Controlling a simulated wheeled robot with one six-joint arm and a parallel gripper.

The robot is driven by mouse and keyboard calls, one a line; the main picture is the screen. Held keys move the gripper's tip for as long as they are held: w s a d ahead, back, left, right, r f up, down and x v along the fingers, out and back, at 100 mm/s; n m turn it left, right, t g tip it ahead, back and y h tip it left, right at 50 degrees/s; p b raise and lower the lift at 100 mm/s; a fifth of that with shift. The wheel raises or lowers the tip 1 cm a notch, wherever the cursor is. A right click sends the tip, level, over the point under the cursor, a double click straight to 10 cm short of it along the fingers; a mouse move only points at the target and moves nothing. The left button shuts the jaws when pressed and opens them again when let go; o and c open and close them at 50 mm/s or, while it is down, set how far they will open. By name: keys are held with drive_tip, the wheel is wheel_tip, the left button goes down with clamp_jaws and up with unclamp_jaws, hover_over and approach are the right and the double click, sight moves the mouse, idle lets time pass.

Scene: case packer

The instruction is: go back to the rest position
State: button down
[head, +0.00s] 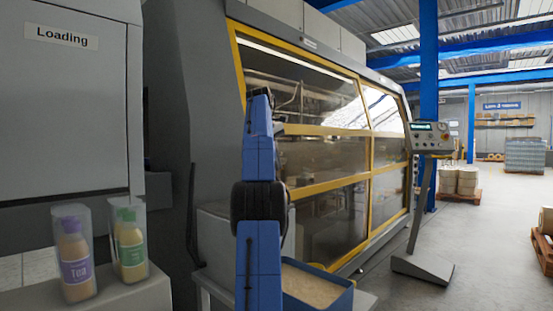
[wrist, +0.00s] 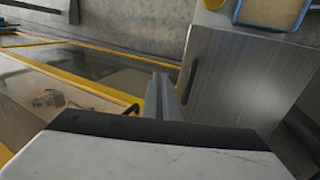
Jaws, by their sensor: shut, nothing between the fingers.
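My gripper (wrist: 160,95) shows in the wrist view as narrow grey fingers close together, with nothing seen between them. It points out past the pale wrist housing, with the machine's yellow-framed windows to its left and a grey metal cabinet (wrist: 240,75) to its right. In the head view my blue arm stands upright in front of the case packer (head: 330,150); the gripper itself cannot be made out there.
Two bottles in clear packs, one purple-labelled (head: 76,262) and one green-labelled (head: 131,245), stand on a ledge at left. A blue tray (head: 335,300) sits beside my arm. A control panel (head: 430,138) stands on a post at right. Open floor lies beyond.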

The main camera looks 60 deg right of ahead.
drive_tip(key=shift+r, duration=0.9)
drive_tip(key=shift+r, duration=0.1)
drive_tip(key=w+a+n+t, duration=0.1)
drive_tip(key=w+a, duration=0.3)
drive_tip(key=a, duration=0.4)
drive_tip(key=w+a+t, duration=0.1)
drive_tip(key=w+a, duration=0.4)
drive_tip(key=a, duration=0.4)
drive_tip(key=a+f+n+t, duration=0.1)
drive_tip(key=a+f, duration=0.3)
drive_tip(key=a, duration=0.6)
drive_tip(key=a+f+t, duration=0.1)
drive_tip(key=a+f, duration=0.2)
drive_tip(key=a, duration=0.7)
drive_tip(key=s+a+f+t+y, duration=0.1)
drive_tip(key=s+a+f, duration=0.3)
drive_tip(key=a+f, duration=0.4)
drive_tip(key=s+a+f+y, duration=0.1)
drive_tip(key=s+a+f, duration=0.2)
drive_tip(key=a+f, duration=0.45)
drive_tip(key=s+a+f+y, duration=0.1)
drive_tip(key=s+a+f, duration=0.5)
drive_tip(key=f, duration=0.3)
drive_tip(key=s+a+f+y, duration=0.1)
drive_tip(key=s+a+f, duration=0.6)
drive_tip(key=f, duration=0.3)
drive_tip(key=shift+s+a+f+n+t, duration=0.2)
drive_tip(key=shift+s+n+t, duration=0.15)
drive_tip(key=shift+s, duration=0.55)
